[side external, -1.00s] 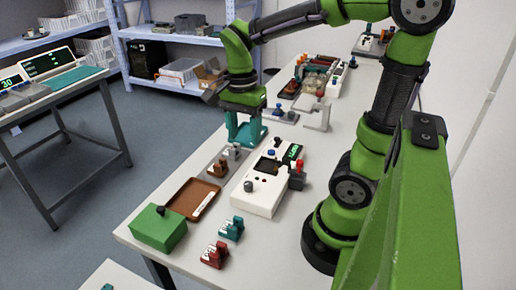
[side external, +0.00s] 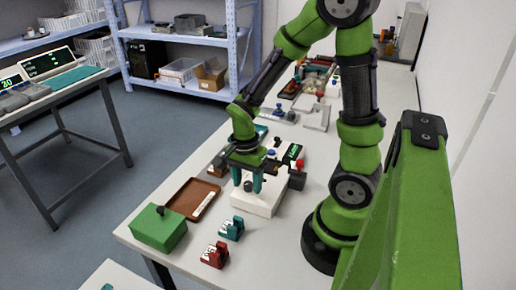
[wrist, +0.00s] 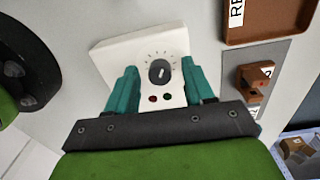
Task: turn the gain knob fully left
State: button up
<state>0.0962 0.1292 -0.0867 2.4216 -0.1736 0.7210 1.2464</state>
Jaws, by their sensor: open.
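The gain knob (wrist: 160,72) is a round dark knob with a white pointer line, ringed by tick marks, on a white box (wrist: 115,58). In the wrist view the line stands close to upright. My gripper (wrist: 158,69) is open, with one teal finger on each side of the knob and gaps showing between them. Whether the fingertips reach down to knob height is unclear.
A red button (wrist: 152,99) and a dark green one (wrist: 167,97) are beside the knob. A brown tray (side external: 190,199) and a green box (side external: 158,229) stand left of the white box. Teal (side external: 231,229) and red (side external: 215,255) labelled pieces lie near the table's front.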

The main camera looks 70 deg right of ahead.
grip_shut()
